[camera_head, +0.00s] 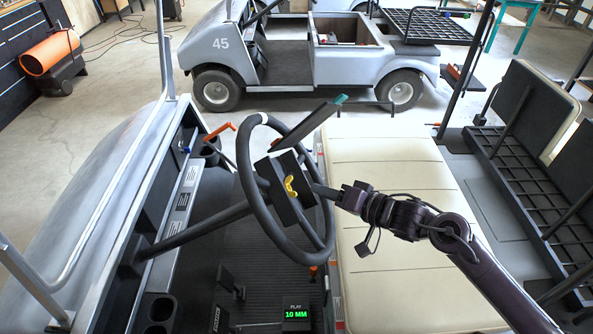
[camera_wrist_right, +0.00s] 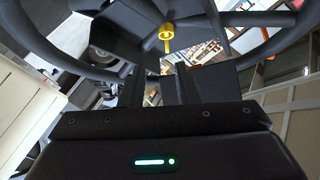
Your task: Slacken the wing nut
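The yellow wing nut (camera_head: 289,186) sits on the dark box at the steering wheel's (camera_head: 262,190) hub. It also shows in the right wrist view, where the wing nut (camera_wrist_right: 166,35) is above the fingers, with a thin yellow stem below it. My right gripper (camera_head: 318,191) comes in from the right over the seat and points at the box. Its fingers (camera_wrist_right: 162,88) stand apart with a gap between them, and nothing shows in the gap but background. The wing nut appears clear of the fingers. My left gripper is not in view.
A tilted dark panel (camera_head: 308,126) rises above the hub box. The cream bench seat (camera_head: 393,190) lies under my right arm. An orange lever (camera_head: 219,131) stands left of the wheel. A green display (camera_head: 296,314) on the floor reads "PLAY 10 MM". Another grey cart (camera_head: 225,50) stands behind.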

